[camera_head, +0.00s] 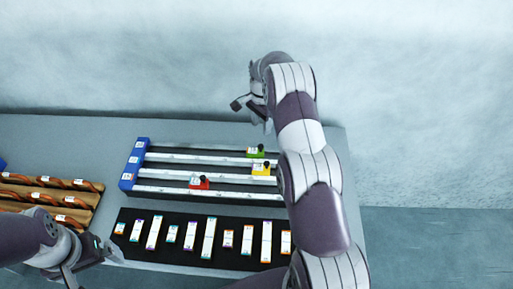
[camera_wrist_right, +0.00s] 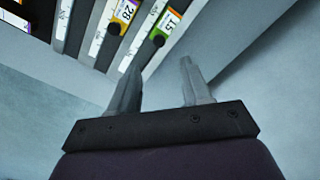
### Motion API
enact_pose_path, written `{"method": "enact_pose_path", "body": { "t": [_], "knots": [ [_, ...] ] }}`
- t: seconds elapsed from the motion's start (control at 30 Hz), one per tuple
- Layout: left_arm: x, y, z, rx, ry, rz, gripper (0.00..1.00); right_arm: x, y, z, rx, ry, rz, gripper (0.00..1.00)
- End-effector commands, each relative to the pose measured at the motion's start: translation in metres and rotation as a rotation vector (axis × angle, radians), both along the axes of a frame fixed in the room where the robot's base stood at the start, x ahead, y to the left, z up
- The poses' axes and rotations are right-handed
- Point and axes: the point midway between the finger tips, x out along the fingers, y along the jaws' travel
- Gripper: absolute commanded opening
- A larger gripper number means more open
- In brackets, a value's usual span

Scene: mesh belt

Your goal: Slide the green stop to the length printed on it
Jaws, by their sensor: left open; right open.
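The green stop (camera_head: 255,152) sits on the farthest rail, toward its right end, with a black knob. In the right wrist view the green stop (camera_wrist_right: 170,24) carries a white label that seems to read 15. My right gripper (camera_wrist_right: 162,62) is open and empty, its fingers apart, with the stop just beyond the fingertips and not between them. In the head view my right gripper (camera_head: 248,105) is behind the rails. My left gripper (camera_head: 92,262) is open at the lower left, away from the rails.
A yellow stop (camera_head: 261,170), labelled 28 in the wrist view, and a red stop (camera_head: 199,183) sit on nearer rails. A blue end block (camera_head: 134,165) closes the rails' left end. A black mat (camera_head: 190,258) holds several labelled strips. Brown wavy pieces (camera_head: 50,198) lie left.

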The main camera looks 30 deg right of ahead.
Motion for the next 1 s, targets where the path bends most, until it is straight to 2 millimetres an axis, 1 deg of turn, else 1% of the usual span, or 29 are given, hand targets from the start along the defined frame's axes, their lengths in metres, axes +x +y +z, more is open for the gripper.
{"method": "enact_pose_path", "body": {
  "t": [0.03,0.07,0.1,0.17,0.2,0.3,0.4,0.53,0.77,0.87,0.9,0.93,1.0],
  "knots": [
    [0.0,0.0,-0.03,0.0,0.001,0.0,1.0,0.0,0.0,-0.031,0.001,0.001,0.001,0.48],
    [0.0,0.0,-0.039,0.0,0.001,0.0,1.0,0.0,0.0,-0.039,0.001,0.001,0.001,0.48],
    [-0.001,0.0,-0.027,0.0,0.003,0.0,1.0,-0.001,0.001,-0.037,0.001,0.004,0.002,0.48],
    [0.0,0.0,-0.024,0.0,0.001,0.0,1.0,-0.001,0.001,-0.05,0.001,0.004,0.002,0.48],
    [0.0,0.0,-0.015,0.0,0.001,0.0,1.0,-0.001,0.001,-0.055,0.001,0.003,0.002,0.48],
    [0.0,0.0,-0.009,0.0,0.0,0.0,1.0,-0.001,0.001,-0.075,0.001,0.002,0.003,0.48],
    [0.0,0.0,-0.007,0.0,0.0,0.0,1.0,0.0,0.001,-0.088,0.0,0.001,0.003,0.48],
    [0.0,0.0,-0.006,0.0,0.001,0.0,1.0,0.0,0.001,-0.096,0.0,0.0,0.003,0.48],
    [0.0,0.0,-0.007,0.0,0.001,0.0,1.0,0.0,0.001,-0.097,0.0,0.0,0.004,0.48],
    [0.0,0.0,-0.007,0.0,0.001,0.0,1.0,0.0,0.001,-0.097,0.0,0.0,0.004,0.19],
    [0.0,0.0,-0.007,0.0,0.001,0.0,1.0,0.0,0.001,-0.097,0.0,0.0,0.004,0.06],
    [0.0,0.0,-0.007,0.0,0.001,0.0,1.0,0.0,0.001,-0.097,0.0,0.0,0.004,0.0],
    [0.0,0.0,-0.007,0.0,0.001,0.0,1.0,0.0,0.001,-0.097,0.0,-0.001,0.004,0.0]
  ]
}}
